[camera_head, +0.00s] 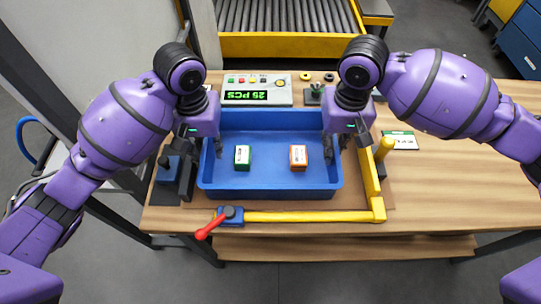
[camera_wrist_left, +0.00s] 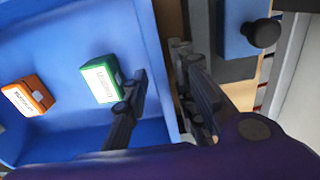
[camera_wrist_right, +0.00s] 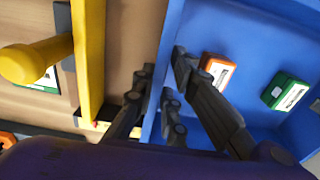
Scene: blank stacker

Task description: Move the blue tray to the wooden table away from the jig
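The blue tray (camera_head: 268,178) lies flat on the wooden table (camera_head: 455,165), inside the jig with its yellow bars (camera_head: 300,216). It holds a green-and-white box (camera_head: 242,157) and an orange-and-white box (camera_head: 298,157). My left gripper (camera_head: 202,150) is at the tray's left wall, one finger inside and one outside. The left wrist view shows the tray wall (camera_wrist_left: 152,50) between its parted fingers. My right gripper (camera_head: 337,148) straddles the right wall the same way. The right wrist view shows its fingers apart around that wall (camera_wrist_right: 160,85). Neither visibly clamps the wall.
A control panel with a green display (camera_head: 257,89) stands behind the tray. A yellow post (camera_head: 384,148) rises right of the tray, and a red-handled clamp (camera_head: 214,224) sits in front. A green-and-white card (camera_head: 400,140) lies to the right. The table's right part is clear.

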